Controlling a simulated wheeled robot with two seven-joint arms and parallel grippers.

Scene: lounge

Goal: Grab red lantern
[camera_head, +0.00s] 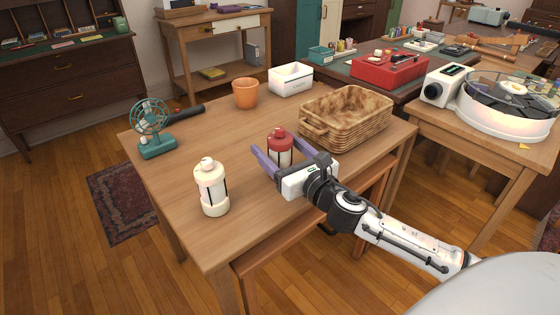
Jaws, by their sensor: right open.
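The gripper body hides part of the lantern's lower side. I cannot tell whether the fingers touch it. A cream lantern (211,187) stands upright to the left and nearer the front edge. My left gripper is not in view.
A wicker basket (346,117) stands just right of the red lantern. An orange pot (245,93) and a white box (290,79) stand behind it. A teal fan (151,130) is at the far left. The table's middle left is clear.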

